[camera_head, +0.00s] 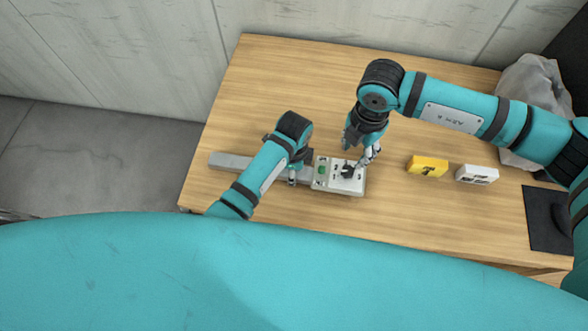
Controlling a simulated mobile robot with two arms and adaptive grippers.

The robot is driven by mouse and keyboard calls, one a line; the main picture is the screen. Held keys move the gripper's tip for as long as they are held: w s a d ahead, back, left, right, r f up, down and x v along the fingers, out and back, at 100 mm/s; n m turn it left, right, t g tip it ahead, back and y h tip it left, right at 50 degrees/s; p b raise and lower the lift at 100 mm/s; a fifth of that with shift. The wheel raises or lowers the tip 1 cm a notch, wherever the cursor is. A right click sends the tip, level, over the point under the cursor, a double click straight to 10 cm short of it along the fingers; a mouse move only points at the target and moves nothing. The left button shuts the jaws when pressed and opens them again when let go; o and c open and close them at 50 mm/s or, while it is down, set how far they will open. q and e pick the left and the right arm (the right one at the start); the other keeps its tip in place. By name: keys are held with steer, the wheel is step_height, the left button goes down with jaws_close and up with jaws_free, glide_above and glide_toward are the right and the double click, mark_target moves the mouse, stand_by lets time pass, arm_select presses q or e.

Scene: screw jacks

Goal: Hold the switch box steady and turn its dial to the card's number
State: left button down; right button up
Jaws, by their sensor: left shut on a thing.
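The switch box (324,185) lies on the table, light grey, with a green patch at its left and a black dial (348,171) on its right part. Dark marks surround the dial. A grey bar (232,162) runs left from the box. My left gripper (299,171) is shut across the bar at the box's left end. My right gripper (362,157) points down at the dial, its fingertips just above or beside it; its opening and any contact are unclear. The yellow card (428,167) to the right bears a dark mark, perhaps a 7.
A white block with dark marks (477,175) sits right of the yellow card. A black mat (546,238) lies at the right, with a grey bag-like thing (530,85) behind. The wooden table (290,75) is clear at the back left.

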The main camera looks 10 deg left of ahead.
mark_target(348, 170)
steer(key=o, duration=0.4)
step_height(348, 170, down, 10)
steer(key=m, duration=2.7)
steer(key=shift+m, duration=0.3)
